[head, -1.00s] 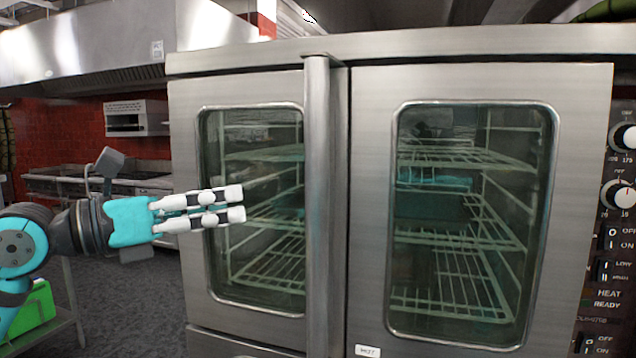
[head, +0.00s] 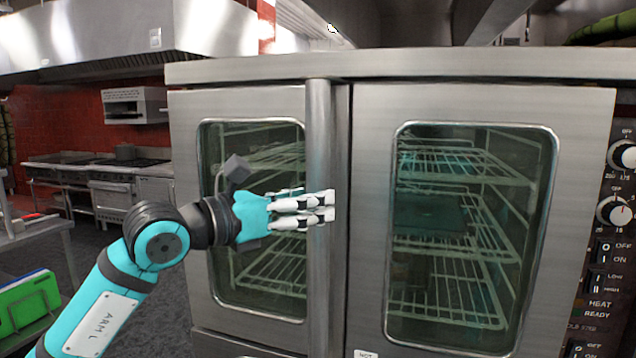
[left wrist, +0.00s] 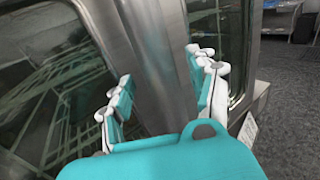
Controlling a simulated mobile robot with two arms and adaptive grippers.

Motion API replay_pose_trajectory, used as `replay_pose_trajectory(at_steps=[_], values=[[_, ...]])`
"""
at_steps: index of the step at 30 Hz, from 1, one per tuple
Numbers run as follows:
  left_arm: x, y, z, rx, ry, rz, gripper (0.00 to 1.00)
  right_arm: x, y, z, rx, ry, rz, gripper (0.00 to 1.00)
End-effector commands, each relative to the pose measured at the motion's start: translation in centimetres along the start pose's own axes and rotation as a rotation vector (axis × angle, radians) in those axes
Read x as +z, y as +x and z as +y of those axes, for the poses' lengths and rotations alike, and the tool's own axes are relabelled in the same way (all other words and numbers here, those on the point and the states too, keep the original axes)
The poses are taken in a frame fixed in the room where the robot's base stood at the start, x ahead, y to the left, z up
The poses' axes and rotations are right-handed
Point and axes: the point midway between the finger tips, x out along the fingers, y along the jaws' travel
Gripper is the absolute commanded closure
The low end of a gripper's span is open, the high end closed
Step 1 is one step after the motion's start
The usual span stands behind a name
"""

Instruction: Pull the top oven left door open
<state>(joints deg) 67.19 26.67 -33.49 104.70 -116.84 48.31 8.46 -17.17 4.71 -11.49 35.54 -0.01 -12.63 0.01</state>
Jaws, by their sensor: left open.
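The oven's left door (head: 265,315) is shut, with a glass window and wire racks visible behind it. A long vertical metal handle (head: 320,125) runs along its right edge. My left gripper (head: 332,206) is open, its white fingertips in front of the handle in the head view. In the left wrist view my left gripper (left wrist: 162,88) has its two fingers apart, with the metal handle (left wrist: 155,50) showing between and beyond them. I cannot tell whether the fingers touch it. My right gripper is not in view.
The right door (head: 365,230) is also shut beside the handle. A control panel with knobs (head: 618,212) is at the far right. Open floor lies between.

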Motion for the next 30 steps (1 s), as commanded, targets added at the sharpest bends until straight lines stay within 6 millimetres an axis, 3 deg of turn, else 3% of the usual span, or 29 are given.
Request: replay_pose_trajectory(at_steps=[6,16,30], values=[[0.1,2.3,0.0,-0.001,-0.002,0.0,0.41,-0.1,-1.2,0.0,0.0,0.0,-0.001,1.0],[-0.1,2.6,0.1,0.0,-0.001,0.001,0.41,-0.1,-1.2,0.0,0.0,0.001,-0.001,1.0],[-0.1,2.6,0.1,0.0,-0.001,0.0,1.0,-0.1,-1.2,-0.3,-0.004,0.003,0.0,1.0]])
